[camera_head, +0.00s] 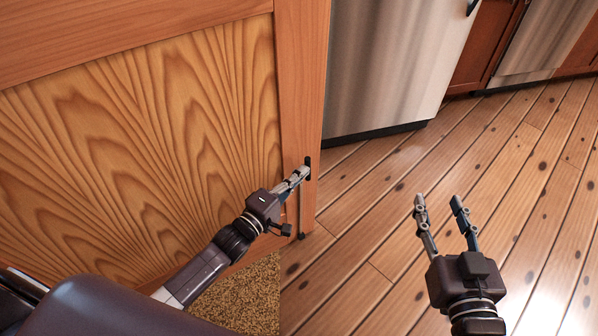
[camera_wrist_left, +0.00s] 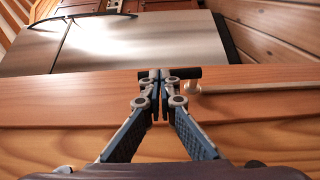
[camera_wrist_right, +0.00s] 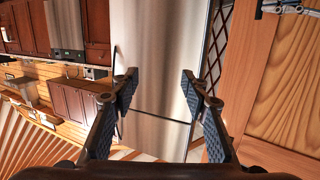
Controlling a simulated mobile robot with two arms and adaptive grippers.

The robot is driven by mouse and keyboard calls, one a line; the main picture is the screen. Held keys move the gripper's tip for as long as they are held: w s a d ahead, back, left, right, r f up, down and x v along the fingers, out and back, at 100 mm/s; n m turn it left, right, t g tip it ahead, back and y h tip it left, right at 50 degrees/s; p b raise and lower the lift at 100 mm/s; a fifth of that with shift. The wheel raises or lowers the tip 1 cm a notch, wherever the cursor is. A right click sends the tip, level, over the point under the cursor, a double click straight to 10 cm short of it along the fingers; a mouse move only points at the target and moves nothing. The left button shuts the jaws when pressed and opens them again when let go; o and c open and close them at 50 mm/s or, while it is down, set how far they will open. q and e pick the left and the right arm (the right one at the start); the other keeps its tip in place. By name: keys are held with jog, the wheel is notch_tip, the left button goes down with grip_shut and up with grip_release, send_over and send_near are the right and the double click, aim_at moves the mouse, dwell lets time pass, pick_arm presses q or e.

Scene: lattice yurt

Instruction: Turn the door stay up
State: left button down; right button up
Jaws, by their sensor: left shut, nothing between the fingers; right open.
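The door stay (camera_head: 301,215) is a thin rod on the edge stile of the wooden door (camera_head: 150,140). It hangs downward, with a dark tip near the floor and a black piece at its upper end. My left gripper (camera_head: 303,172) is shut with nothing between its fingers, its tips at the stay's upper end. In the left wrist view, the black piece (camera_wrist_left: 185,73), a pale pivot and the pale rod (camera_wrist_left: 255,88) show beside the shut fingertips (camera_wrist_left: 160,76); whether they touch is unclear. My right gripper (camera_head: 438,200) is open and empty, over the floor right of the door.
A stainless steel fridge (camera_head: 390,60) stands behind the door edge. Red-brown cabinets (camera_head: 487,45) and another steel appliance (camera_head: 545,40) stand at the back right. The plank floor (camera_head: 360,230) is clear on the right. A speckled brown patch of floor (camera_head: 245,300) lies below the door.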

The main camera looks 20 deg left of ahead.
pick_arm(q)
jog(key=p, duration=0.3)
jog(key=shift+w+d+r+g, duration=0.35)
jog(key=shift+w+g, duration=0.05)
pick_arm(e)
jog(key=s+d+f+g+h, duration=0.1)
jog(key=s+d+f+g, duration=0.1)
jog(key=s+f+g, duration=0.3)
jog(key=s+d+f+g+h, duration=0.2)
jog(key=s+f+g, duration=0.3)
jog(key=s+f, duration=0.3)
notch_tip(320, 180, down, 2)
jog(key=shift+s+d+f, duration=0.2)
jog(key=shift+s+d, duration=0.15)
jog(key=shift+d, duration=0.45)
